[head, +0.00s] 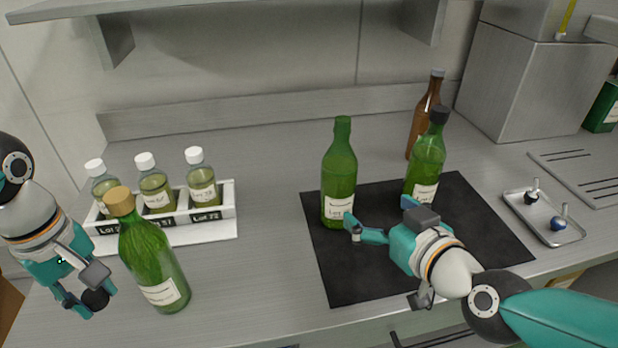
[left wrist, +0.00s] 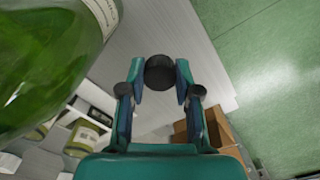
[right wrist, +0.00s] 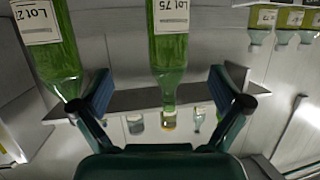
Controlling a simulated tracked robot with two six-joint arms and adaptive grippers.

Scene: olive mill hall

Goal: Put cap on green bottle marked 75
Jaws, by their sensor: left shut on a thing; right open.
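The green bottle marked 75 (head: 340,178) stands upright and uncapped on the black mat. Its "Lot 75" label shows in the right wrist view, where the bottle (right wrist: 170,50) appears upside down, in line with the gap between the fingers. My right gripper (head: 382,218) is open close in front of it; contact is not visible. My left gripper (head: 88,295) is shut on a black cap (left wrist: 160,72), low at the left near the counter's front edge, far from that bottle.
A corked green bottle (head: 150,260) stands just right of my left gripper. A black-capped green bottle (head: 427,160) and a brown bottle (head: 425,112) stand right of the bottle marked 75. A rack (head: 228,208) holds three vials. A metal tray (head: 570,236) holds two small stoppers.

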